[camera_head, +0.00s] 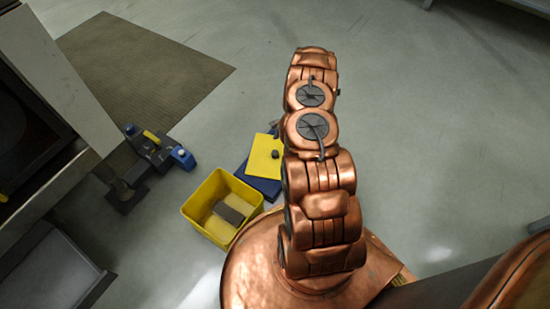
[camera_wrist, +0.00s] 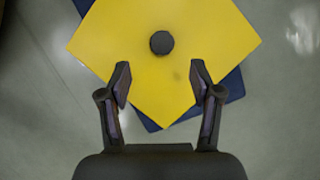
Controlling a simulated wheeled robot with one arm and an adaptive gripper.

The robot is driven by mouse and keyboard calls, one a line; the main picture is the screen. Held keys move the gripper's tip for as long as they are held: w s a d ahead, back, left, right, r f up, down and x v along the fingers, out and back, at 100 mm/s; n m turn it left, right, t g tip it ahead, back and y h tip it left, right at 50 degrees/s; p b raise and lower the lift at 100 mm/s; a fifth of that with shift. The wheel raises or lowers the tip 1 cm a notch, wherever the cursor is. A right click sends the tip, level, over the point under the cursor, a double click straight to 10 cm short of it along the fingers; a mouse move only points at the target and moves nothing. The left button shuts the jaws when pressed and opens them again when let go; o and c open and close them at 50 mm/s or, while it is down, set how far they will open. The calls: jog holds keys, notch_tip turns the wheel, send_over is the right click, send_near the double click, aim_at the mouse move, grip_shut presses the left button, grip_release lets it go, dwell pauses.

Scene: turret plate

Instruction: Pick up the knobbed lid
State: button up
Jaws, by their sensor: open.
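The knobbed lid is a flat yellow square plate (camera_head: 262,156) with a dark round knob (camera_head: 275,154) in the head view. In the wrist view the yellow lid (camera_wrist: 200,35) fills the upper middle, with its dark knob (camera_wrist: 162,42) near the centre. The lid lies on a dark blue flat piece (camera_head: 262,187), whose edges show around it. My gripper (camera_wrist: 160,75) is open, with its two fingertips over the near part of the lid and the knob beyond them, between their lines. Nothing is between the fingers. In the head view my arm hides the gripper and the lid's right side.
A yellow bin (camera_head: 205,222) with a grey block (camera_head: 230,213) inside stands left of my base. A dark fixture with blue and yellow parts (camera_head: 155,145) stands farther left, beside a machine (camera_head: 45,110). A brown mat (camera_head: 140,65) lies behind.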

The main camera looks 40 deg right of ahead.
aim_at(276, 153)
jog(key=shift+b+x, duration=1.45)
jog(key=shift+x, duration=2.4)
jog(key=shift+w+a+r, duration=0.15)
jog(key=shift+w+a, duration=0.05)
jog(key=shift+c, duration=0.2)
grip_shut()
